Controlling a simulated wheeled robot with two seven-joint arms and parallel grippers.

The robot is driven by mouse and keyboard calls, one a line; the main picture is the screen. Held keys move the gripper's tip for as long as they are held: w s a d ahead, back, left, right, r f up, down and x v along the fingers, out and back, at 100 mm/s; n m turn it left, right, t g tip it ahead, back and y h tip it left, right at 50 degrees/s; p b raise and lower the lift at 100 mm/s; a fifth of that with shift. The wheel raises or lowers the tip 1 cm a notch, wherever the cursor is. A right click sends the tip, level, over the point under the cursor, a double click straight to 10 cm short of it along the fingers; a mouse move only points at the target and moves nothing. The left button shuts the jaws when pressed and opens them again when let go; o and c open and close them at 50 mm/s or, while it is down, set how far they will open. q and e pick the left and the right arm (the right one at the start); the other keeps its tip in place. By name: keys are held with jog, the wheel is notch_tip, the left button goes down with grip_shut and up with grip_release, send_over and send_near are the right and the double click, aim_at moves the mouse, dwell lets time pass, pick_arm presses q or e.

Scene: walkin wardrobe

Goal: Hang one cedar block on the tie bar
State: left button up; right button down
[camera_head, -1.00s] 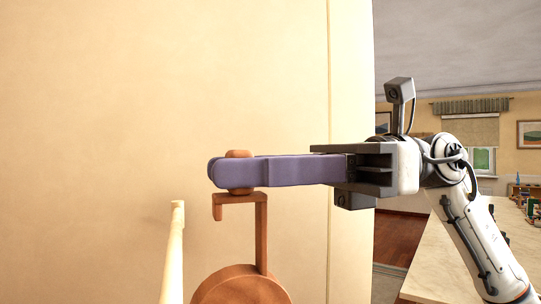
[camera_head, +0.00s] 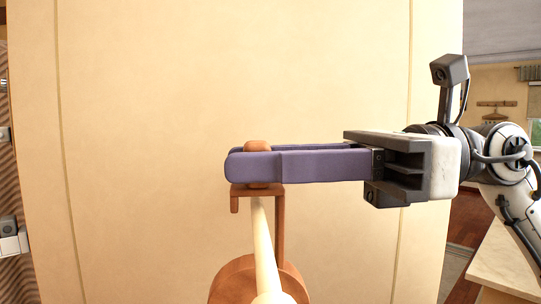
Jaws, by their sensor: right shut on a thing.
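The cedar block (camera_head: 230,284) is a reddish-brown round disc with a square hook on top and a small knob above the hook. My right gripper (camera_head: 257,166) comes in from the right, its purple fingers shut on the knob, and holds the block upright. The tie bar (camera_head: 264,250) is a cream rod running away from the view. It overlaps the block in the picture, and its far end shows just under the hook's top, between the short lip and the long stem. I cannot tell whether hook and bar touch. My left gripper is not in view.
A plain cream panel (camera_head: 150,130) stands behind the block. A pale countertop (camera_head: 508,262) is at the lower right, with a room and a window beyond. A ribbed brown surface (camera_head: 17,180) with small grey and white fittings shows at the left edge.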

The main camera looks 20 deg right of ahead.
jog(key=shift+f+b, duration=0.3)
jog(key=shift+f, duration=0.1)
dwell(0.5)
jog(key=c, duration=1.4)
grip_release()
jog(key=b+v, duration=0.4)
jog(key=v, duration=0.6)
jog(key=shift+d, duration=0.15)
jog(key=shift+s, duration=0.1)
